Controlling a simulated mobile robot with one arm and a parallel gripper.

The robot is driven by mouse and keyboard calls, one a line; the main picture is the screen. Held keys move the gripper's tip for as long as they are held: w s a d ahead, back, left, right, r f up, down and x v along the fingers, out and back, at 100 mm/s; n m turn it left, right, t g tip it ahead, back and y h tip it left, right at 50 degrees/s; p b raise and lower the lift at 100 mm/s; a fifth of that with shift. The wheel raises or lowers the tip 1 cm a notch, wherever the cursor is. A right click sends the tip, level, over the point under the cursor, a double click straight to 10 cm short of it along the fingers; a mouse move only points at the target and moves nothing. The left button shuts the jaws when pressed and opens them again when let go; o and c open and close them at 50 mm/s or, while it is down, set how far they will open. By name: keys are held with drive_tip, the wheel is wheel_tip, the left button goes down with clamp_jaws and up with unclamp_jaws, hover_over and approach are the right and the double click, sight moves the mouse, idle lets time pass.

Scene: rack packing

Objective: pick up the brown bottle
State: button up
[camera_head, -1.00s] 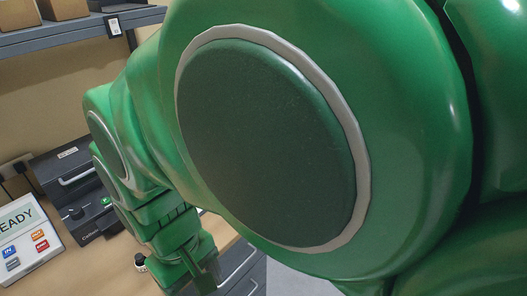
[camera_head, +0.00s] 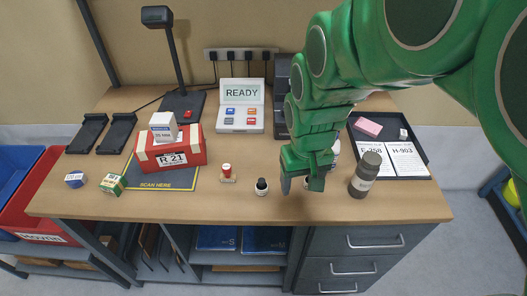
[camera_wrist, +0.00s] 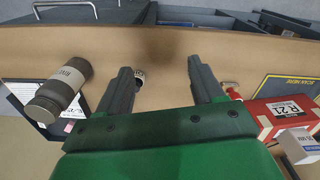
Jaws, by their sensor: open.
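The brown bottle (camera_head: 365,175), a stout grey-brown one with a printed label, stands upright near the right front of the desk. In the wrist view, the bottle (camera_wrist: 58,90) is left of my gripper, outside the fingers. My gripper (camera_head: 302,186) points down over the desk, a little left of the bottle in the head view. Its two fingers (camera_wrist: 162,75) are spread with nothing gripped. A small round dark-and-white item (camera_wrist: 138,78) shows beside the left finger. The bottle is fully visible in the head view.
A small dark bottle (camera_head: 262,187) and a red-topped stamp (camera_head: 227,173) stand left of my gripper. A dark tray (camera_head: 418,153) with label cards lies behind the bottle. A red box (camera_head: 172,152) sits on the scan mat (camera_head: 185,180). The desk's front edge is close.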

drive_tip(key=n+t, duration=0.1)
drive_tip(key=n, duration=0.1)
hover_over(262, 181)
drive_tip(key=shift+y, duration=0.3)
drive_tip(key=f, duration=0.5)
drive_tip(key=shift+s+d+f, duration=0.1)
drive_tip(key=shift+s+d, duration=0.2)
drive_tip(key=shift+s, duration=0.1)
drive_tip(key=shift+w+a+f, duration=0.1)
drive_tip(key=shift+w+f, duration=0.05)
drive_tip(key=shift+f, duration=1.15)
drive_tip(key=shift+w+a+f, duration=0.15)
drive_tip(key=shift+f, duration=1.1)
drive_tip(key=shift+w+a+f, duration=0.1)
drive_tip(key=shift+w+f, duration=0.05)
drive_tip(key=shift+f, duration=1.15)
drive_tip(key=c, duration=1.1)
drive_tip(key=shift+r, duration=0.15)
drive_tip(key=shift+c, duration=0.2)
